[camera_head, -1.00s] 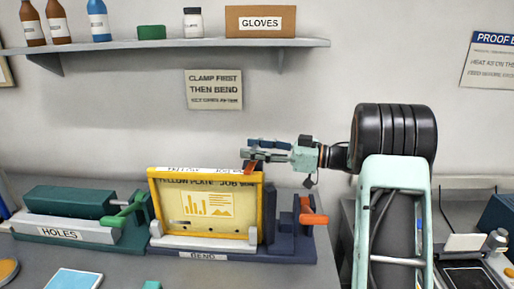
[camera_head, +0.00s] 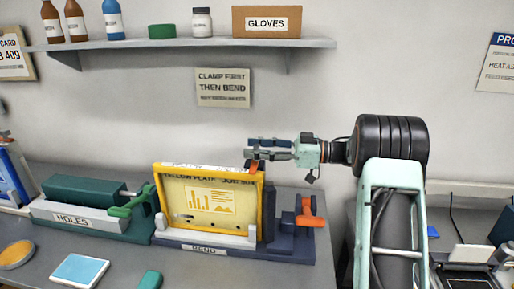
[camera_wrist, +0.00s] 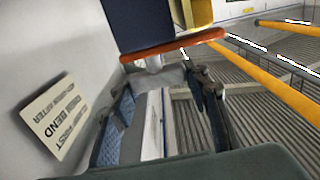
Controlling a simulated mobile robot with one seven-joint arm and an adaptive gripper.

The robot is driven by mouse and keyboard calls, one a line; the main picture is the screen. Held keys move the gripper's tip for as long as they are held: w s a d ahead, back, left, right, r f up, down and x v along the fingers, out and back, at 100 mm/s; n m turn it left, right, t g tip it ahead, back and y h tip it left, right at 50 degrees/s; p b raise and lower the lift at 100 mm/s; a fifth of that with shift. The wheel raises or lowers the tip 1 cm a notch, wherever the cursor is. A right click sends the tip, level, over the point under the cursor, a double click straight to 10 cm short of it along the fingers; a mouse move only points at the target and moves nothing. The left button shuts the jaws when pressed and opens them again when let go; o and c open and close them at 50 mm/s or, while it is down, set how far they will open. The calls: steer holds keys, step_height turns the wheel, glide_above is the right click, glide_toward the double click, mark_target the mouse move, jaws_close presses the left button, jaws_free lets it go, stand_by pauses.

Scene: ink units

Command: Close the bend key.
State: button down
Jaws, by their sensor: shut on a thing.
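The bend unit (camera_head: 215,249), labelled BEND, stands on the bench with a yellow-framed plate (camera_head: 208,205) upright in it. My gripper (camera_head: 251,155) is at the top right corner of the yellow frame. It is shut on an orange bar (camera_head: 250,167), which seems to be the bend key. In the wrist view the orange bar (camera_wrist: 172,46) lies crosswise just past the fingertips (camera_wrist: 160,85). The exact contact is partly hidden. A second orange handle (camera_head: 310,219) stands upright at the right end of the bend unit, apart from my gripper.
The green HOLES unit (camera_head: 90,208) with a green lever stands to the left. A shelf (camera_head: 180,44) with bottles and a GLOVES box (camera_head: 267,21) runs above.

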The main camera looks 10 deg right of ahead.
steer(key=shift+r, duration=0.2)
steer(key=c, duration=1.1)
jaws_free()
steer(key=shift+a, duration=0.1)
steer(key=shift+f, duration=0.15)
steer(key=v, duration=1.2)
steer(key=shift+w, duration=0.1)
